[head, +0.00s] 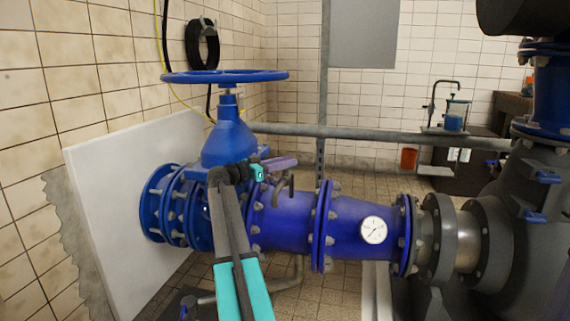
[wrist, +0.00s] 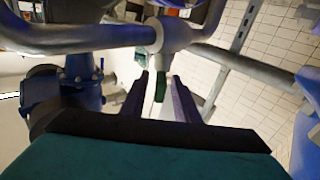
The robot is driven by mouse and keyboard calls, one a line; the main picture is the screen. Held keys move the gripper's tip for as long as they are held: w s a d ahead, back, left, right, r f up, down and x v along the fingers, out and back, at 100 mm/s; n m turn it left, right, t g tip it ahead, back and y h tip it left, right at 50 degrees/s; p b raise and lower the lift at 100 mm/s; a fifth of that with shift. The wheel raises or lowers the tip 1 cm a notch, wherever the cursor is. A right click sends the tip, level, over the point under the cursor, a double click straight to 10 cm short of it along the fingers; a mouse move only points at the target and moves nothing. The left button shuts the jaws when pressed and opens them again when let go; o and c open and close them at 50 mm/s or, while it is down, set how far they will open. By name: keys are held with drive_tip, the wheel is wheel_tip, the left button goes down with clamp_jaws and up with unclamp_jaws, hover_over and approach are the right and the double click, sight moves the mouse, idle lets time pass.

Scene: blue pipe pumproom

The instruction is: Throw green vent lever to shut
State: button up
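The green vent lever (wrist: 161,87) shows in the wrist view as a short dark green grip below a grey round fitting (wrist: 167,36). It appears between the two purple fingers of my gripper (wrist: 161,78), with a gap on each side. The fingers are apart, and I cannot tell how deep the lever lies between them. In the head view my gripper (head: 284,163) is beside the blue valve body, above a small bent pipe (head: 285,187) on the blue pipe. The lever cannot be made out there.
A blue handwheel (head: 225,76) stands above the valve. The blue pipe (head: 280,225) runs right past a round gauge (head: 373,230) to a dark pump (head: 505,235). A grey rail (head: 370,134) crosses behind. Tiled floor shows beyond the pipe.

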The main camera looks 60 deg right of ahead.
wheel_tip(320, 180, up, 4)
drive_tip(key=shift+w+f+p, duration=0.1)
drive_tip(key=shift+f+p, duration=0.15)
drive_tip(key=shift+p, duration=0.75)
drive_tip(key=shift+s+a+f, duration=0.15)
drive_tip(key=shift+s+a, duration=0.45)
drive_tip(key=shift+a, duration=0.2)
drive_tip(key=s+a+r+p, duration=0.1)
drive_tip(key=s+a+p, duration=0.3)
drive_tip(key=s+a, duration=0.4)
drive_tip(key=shift+a+r+p, duration=0.15)
drive_tip(key=shift+a+p, duration=0.2)
drive_tip(key=shift+a, duration=1.35)
drive_tip(key=shift+s, duration=0.1)
